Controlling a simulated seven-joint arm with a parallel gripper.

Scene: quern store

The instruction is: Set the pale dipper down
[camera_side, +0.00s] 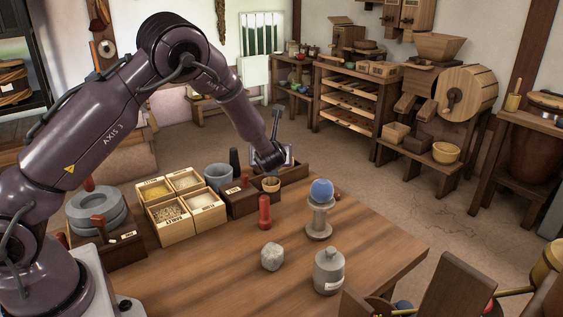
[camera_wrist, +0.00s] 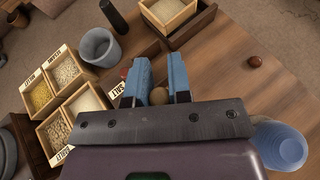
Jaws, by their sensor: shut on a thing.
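My gripper (camera_side: 271,166) points down over the table beside the dark wooden boxes. In the wrist view its two blue fingers (camera_wrist: 160,82) are shut on a small round tan thing, which I take for the pale dipper (camera_wrist: 158,96). In the side view the pale dipper (camera_side: 271,184) shows as a small tan cup shape just under my gripper. Its lower part is close to the dark box (camera_side: 241,203). I cannot tell whether it touches the table or hangs above it.
Labelled grain boxes (camera_side: 171,222) and a grey cup (camera_side: 218,177) stand left. The table (camera_side: 385,240) is clear at right.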

